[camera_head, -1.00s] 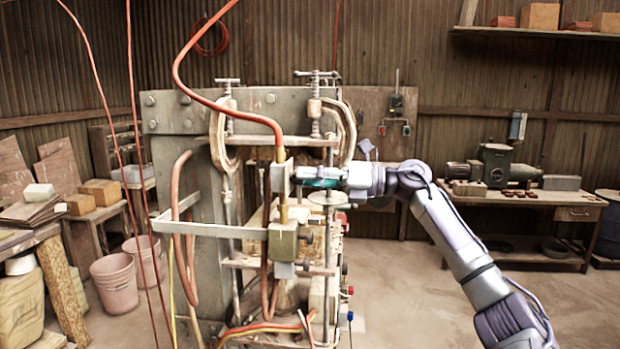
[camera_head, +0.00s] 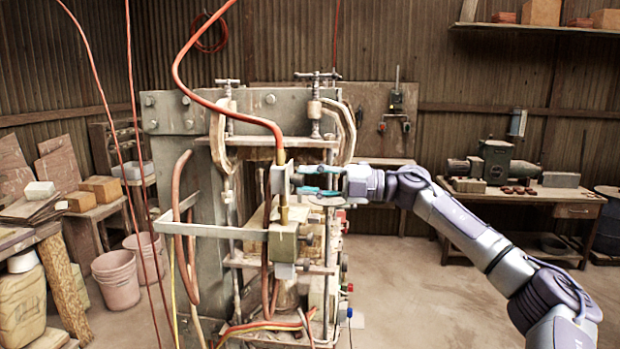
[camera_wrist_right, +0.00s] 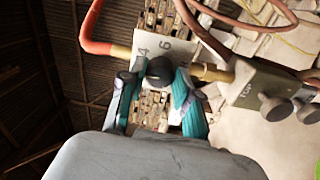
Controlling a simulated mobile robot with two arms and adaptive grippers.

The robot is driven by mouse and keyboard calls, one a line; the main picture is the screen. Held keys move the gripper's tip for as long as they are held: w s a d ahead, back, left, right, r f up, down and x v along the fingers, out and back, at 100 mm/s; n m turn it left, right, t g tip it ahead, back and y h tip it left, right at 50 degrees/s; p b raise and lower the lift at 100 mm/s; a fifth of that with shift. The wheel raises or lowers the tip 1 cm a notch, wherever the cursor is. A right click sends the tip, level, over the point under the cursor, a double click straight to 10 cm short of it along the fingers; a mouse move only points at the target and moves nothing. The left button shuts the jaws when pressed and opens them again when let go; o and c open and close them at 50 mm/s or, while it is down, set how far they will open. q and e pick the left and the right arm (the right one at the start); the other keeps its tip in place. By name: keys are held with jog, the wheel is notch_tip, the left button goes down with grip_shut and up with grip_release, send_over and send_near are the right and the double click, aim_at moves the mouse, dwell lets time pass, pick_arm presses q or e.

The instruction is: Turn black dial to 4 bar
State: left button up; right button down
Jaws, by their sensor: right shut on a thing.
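The black dial (camera_wrist_right: 160,71) sits on a pale plate (camera_wrist_right: 193,47) in the right wrist view. The figures 4 and 6 show on the plate beside the dial. My right gripper (camera_head: 300,180) reaches the press from the right in the head view. Its two teal-padded fingers lie on either side of the dial and are shut on it. The fingers hide the dial in the head view, and I cannot make out a pointer or its setting. My left gripper is not in view.
An orange hose (camera_head: 235,105) runs down to the plate. The metal press frame (camera_head: 185,112) stands behind. Open floor (camera_head: 400,290) lies right of the press.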

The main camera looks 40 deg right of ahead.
jog(key=m+p, duration=0.1)
jog(key=m, duration=0.5)
jog(key=shift+m+p, duration=0.4)
dwell(0.4)
jog(key=c, duration=0.8)
grip_release()
jog(key=shift+s, duration=0.15)
jog(key=v, duration=1.2)
